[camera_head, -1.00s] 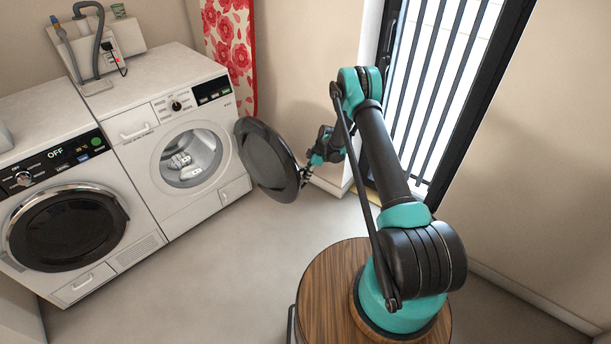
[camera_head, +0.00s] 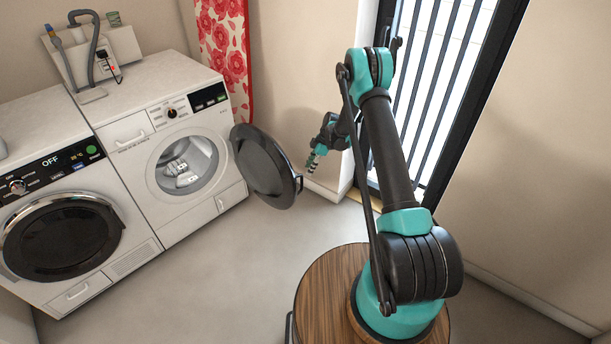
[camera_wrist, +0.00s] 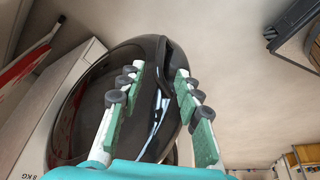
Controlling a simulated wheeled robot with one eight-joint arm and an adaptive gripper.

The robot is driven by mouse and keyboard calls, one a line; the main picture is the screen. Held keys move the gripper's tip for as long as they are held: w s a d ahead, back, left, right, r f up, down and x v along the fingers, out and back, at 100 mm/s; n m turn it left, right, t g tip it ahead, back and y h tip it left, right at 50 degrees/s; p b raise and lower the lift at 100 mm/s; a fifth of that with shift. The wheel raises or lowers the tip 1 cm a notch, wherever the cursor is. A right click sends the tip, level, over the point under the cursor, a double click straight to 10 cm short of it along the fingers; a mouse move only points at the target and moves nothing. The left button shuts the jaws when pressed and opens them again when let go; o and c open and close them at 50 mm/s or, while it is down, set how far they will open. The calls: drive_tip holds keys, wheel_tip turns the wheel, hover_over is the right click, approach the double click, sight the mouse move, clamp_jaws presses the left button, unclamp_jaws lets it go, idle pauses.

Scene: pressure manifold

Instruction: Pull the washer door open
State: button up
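The washer (camera_head: 206,118) is the white machine on the right of the two. Its round dark door (camera_head: 263,166) stands wide open, swung out to the right, and the drum opening (camera_head: 186,164) shows white cloth inside. In the wrist view the door (camera_wrist: 95,92) fills the middle behind my open gripper (camera_wrist: 152,85).
A second machine (camera_head: 60,240) with a dark closed door and "OFF" display stands to the left. A barred window (camera_head: 437,90) is at the right. The floor (camera_head: 220,265) in front is clear.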

drive_tip(key=shift+v, duration=1.35)
